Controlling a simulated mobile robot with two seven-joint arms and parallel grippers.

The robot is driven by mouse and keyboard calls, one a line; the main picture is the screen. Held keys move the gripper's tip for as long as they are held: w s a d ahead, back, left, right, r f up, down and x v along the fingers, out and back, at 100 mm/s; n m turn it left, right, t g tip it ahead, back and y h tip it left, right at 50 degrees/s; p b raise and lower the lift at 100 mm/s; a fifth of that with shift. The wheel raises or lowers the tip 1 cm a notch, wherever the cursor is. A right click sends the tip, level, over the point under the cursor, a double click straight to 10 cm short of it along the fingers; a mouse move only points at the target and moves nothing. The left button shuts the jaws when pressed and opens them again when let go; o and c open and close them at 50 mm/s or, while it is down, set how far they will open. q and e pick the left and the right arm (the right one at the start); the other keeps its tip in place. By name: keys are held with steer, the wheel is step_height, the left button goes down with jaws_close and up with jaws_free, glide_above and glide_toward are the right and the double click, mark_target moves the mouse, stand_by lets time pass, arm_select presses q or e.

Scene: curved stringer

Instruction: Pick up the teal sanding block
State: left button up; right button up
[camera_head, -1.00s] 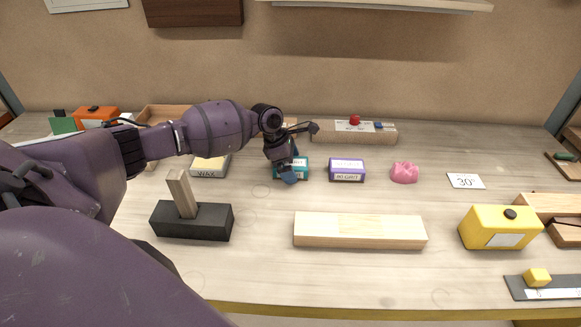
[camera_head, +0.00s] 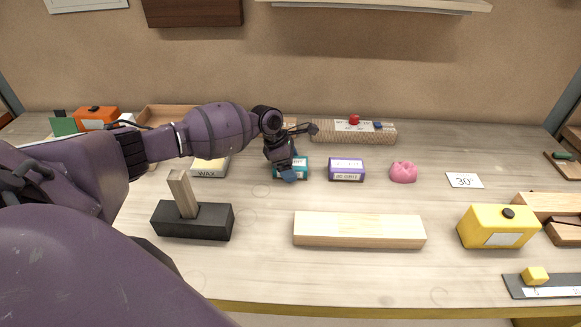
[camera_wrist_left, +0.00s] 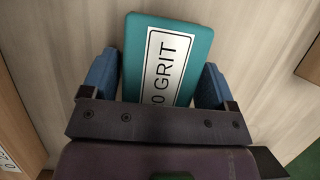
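The teal sanding block (camera_head: 303,171) lies on the workbench, partly hidden behind my left gripper in the head view. In the left wrist view the teal block (camera_wrist_left: 168,42) shows its white grit label, partly covered by the gripper body. My left gripper (camera_head: 288,172) is down at the block, with a blue finger in front of it. In the wrist view the fingers of the left gripper (camera_wrist_left: 160,80) stand on either side of the block, very close to its edges. I cannot tell whether both fingers press on it. My right gripper is out of view.
A purple grit block (camera_head: 346,170) sits just right of the teal one, then a pink lump (camera_head: 403,172). A wax box (camera_head: 210,167) is to the left. A black block with a wooden post (camera_head: 192,220) and a pale plank (camera_head: 358,230) lie in front.

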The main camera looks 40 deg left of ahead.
arm_select(q)
steer(key=c, duration=0.7)
steer(key=shift+o, duration=0.2)
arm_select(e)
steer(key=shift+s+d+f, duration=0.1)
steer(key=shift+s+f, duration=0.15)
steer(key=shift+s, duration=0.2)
